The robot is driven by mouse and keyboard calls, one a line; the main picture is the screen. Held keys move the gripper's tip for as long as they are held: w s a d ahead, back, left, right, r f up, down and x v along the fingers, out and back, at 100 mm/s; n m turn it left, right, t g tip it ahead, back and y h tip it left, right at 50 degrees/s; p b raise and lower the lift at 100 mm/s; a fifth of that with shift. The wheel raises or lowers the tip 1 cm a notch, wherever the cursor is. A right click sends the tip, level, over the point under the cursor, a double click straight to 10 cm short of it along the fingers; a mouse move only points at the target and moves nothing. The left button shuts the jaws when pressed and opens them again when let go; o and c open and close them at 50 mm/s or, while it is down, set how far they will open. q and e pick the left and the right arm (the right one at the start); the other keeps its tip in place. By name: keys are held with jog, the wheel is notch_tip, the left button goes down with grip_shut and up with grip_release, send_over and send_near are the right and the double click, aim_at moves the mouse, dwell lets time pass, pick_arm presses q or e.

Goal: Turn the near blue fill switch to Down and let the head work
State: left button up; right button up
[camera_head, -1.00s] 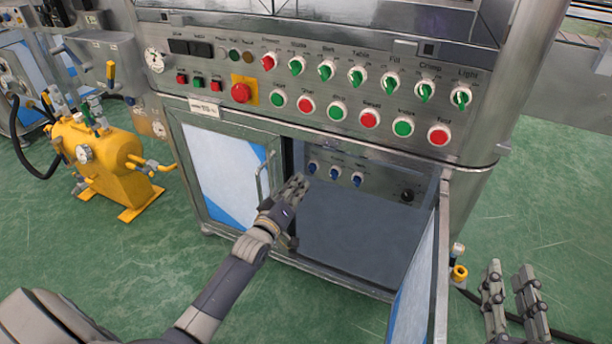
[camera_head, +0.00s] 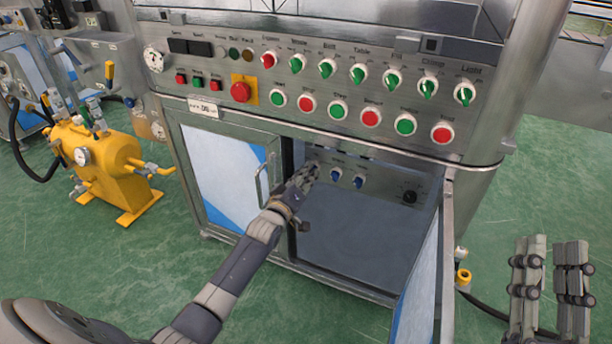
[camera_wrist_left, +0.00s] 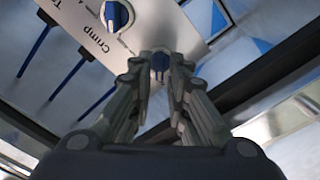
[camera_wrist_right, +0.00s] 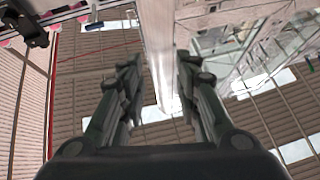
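Inside the open lower cabinet, a grey panel (camera_head: 390,183) carries blue switches. Two of them, the middle one (camera_head: 336,174) and the right one (camera_head: 358,181), show in the head view; the leftmost is hidden behind my left gripper (camera_head: 311,172). In the left wrist view, a blue switch (camera_wrist_left: 160,62) sits between and just past the fingertips of my left gripper (camera_wrist_left: 161,70), which are apart; contact cannot be told. Another blue switch (camera_wrist_left: 117,15), by the word Crimp, is up and to the left. My right gripper (camera_head: 550,255) is open and empty at lower right.
The open cabinet door (camera_head: 425,270) stands right of the opening, and the shut left door (camera_head: 220,170) has a handle. Green knobs and red buttons line the upper panel (camera_head: 210,65), with a red emergency stop (camera_head: 240,92). A yellow tank (camera_head: 105,165) stands at left.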

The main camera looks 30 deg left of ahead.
pick_arm(q)
grip_shut()
